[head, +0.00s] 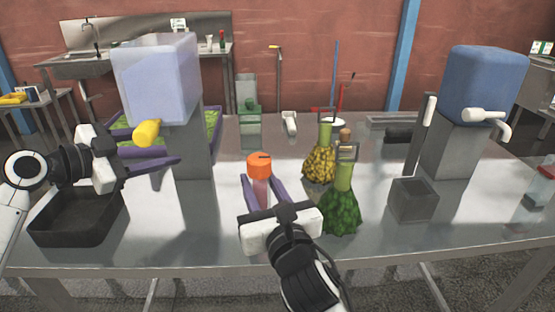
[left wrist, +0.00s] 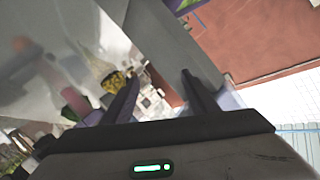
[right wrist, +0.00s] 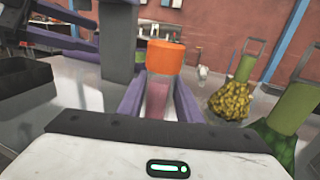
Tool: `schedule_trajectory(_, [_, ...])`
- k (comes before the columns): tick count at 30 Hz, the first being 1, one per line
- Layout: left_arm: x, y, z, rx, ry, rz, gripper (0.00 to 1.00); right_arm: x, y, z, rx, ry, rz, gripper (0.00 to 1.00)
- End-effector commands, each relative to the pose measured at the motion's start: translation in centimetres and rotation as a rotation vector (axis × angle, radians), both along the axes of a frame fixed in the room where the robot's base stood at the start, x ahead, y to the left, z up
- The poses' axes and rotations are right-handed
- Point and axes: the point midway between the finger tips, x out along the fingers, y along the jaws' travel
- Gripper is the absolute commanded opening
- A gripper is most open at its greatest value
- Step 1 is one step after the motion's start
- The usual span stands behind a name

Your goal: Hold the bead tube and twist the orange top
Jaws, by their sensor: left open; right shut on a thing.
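The bead tube (head: 261,190) is clear with pinkish contents and has an orange top (head: 260,166). It stands upright in the middle of the table. My right gripper (head: 262,192) is shut on the tube below the orange top. The right wrist view shows the tube (right wrist: 157,98) between the purple fingers and the orange top (right wrist: 165,57) above them. My left gripper (head: 160,160) is open and empty, to the left, beside the grey stand of the left dispenser. In the left wrist view, its fingers (left wrist: 160,95) are apart with nothing between them.
A dispenser with a clear bin (head: 158,80) and yellow knob (head: 147,133) stands left; one with a blue bin (head: 485,85) stands right. A black tray (head: 75,235) is front left. Yellow (head: 319,165) and green (head: 342,212) flasks stand close right of the tube. A grey box (head: 413,200) is further right.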

Motion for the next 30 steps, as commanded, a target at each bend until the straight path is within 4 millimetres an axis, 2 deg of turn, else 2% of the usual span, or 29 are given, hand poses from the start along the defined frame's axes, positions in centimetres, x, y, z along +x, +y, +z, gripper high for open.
schedule_trajectory(1, [-1.5,-3.0,-0.7,-0.091,0.066,-0.080,0.53,0.0,0.0,0.0,0.000,0.001,0.000,0.04])
schedule_trajectory(3, [-3.8,-6.3,-1.0,-0.209,0.151,-0.184,0.53,0.0,0.0,0.0,0.000,0.001,0.000,0.04])
schedule_trajectory(6, [-6.7,-9.8,-0.8,-0.348,0.250,-0.310,0.53,0.0,0.0,0.0,0.000,0.001,0.000,0.04])
schedule_trajectory(9, [-8.9,-11.9,-0.3,-0.446,0.321,-0.405,0.53,0.0,0.0,-0.1,0.000,0.001,0.000,0.04])
schedule_trajectory(12, [-10.2,-13.0,0.2,-0.505,0.362,-0.461,0.53,0.0,0.0,-0.1,0.000,0.001,0.000,0.04])
schedule_trajectory(15, [-10.8,-13.8,0.5,-0.531,0.380,-0.488,0.53,0.0,0.0,-0.1,0.000,0.001,0.000,0.04])
schedule_trajectory(20, [-10.4,-15.8,0.6,-0.536,0.384,-0.494,0.53,0.0,0.0,-0.1,0.000,0.001,0.001,0.04])
schedule_trajectory(30, [-8.6,-22.2,0.6,-0.534,0.382,-0.491,0.53,0.0,0.0,-0.1,0.001,0.001,0.001,0.04])
